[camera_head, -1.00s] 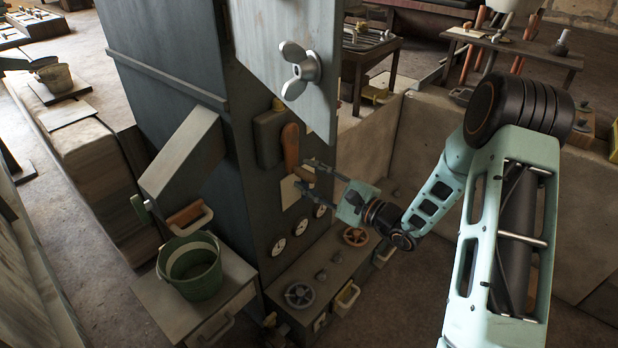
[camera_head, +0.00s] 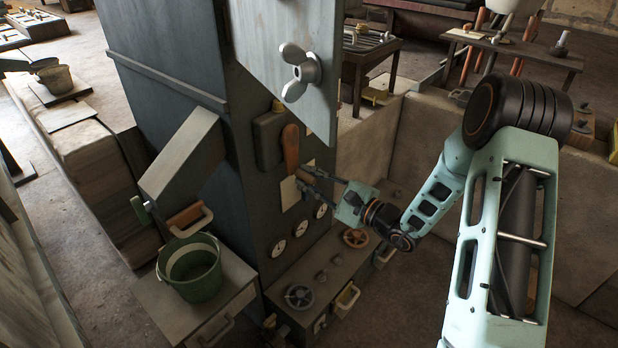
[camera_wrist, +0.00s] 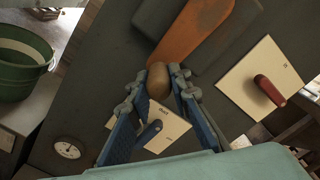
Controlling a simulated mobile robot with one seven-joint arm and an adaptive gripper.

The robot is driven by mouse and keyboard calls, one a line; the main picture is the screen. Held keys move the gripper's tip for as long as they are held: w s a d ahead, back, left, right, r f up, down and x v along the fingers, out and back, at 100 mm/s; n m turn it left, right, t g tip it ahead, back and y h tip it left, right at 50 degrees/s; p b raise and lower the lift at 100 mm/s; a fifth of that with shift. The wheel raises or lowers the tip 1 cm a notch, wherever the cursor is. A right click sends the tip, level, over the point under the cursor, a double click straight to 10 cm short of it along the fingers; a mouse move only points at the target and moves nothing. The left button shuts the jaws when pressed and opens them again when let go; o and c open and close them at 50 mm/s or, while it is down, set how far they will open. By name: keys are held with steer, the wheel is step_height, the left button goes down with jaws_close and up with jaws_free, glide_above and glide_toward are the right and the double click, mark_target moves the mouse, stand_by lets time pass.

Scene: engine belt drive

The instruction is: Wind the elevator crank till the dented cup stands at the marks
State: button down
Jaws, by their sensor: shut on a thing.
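The elevator crank (camera_head: 290,148) is an orange-brown arm on the side of the dark cabinet (camera_head: 170,60), hanging down with its grip at the lower end. In the wrist view the crank arm (camera_wrist: 200,32) runs down to a rounded brown knob (camera_wrist: 158,80). My gripper (camera_head: 305,174) is at the crank's lower end; in the wrist view its blue fingers (camera_wrist: 160,88) stand on both sides of the knob, shut on it. I cannot make out the dented cup or the marks in either view.
A pale hatch panel (camera_head: 265,55) with a wing nut (camera_head: 299,72) juts out above the crank. Gauges (camera_head: 300,228) and a ledge with handwheels (camera_head: 355,238) lie below. A green bucket (camera_head: 190,268) stands under a chute (camera_head: 183,155) at the left.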

steer(key=s+a+r+m+p, duration=0.2)
steer(key=s+r+m+p, duration=0.1)
steer(key=m+p, duration=0.6)
steer(key=s+a+r+m+p, duration=0.3)
steer(key=r+m+p, duration=0.3)
steer(key=m+p, duration=0.3)
steer(key=shift+s+a+r+m+p, duration=0.15)
steer(key=shift+s+a+m+p, duration=0.2)
steer(key=shift+s+p, duration=0.3)
steer(key=shift+w, duration=0.1)
steer(key=c, duration=1.8)
jaws_free()
steer(key=shift+o, duration=0.2)
steer(key=shift+d, duration=0.1)
steer(key=v, duration=1.2)
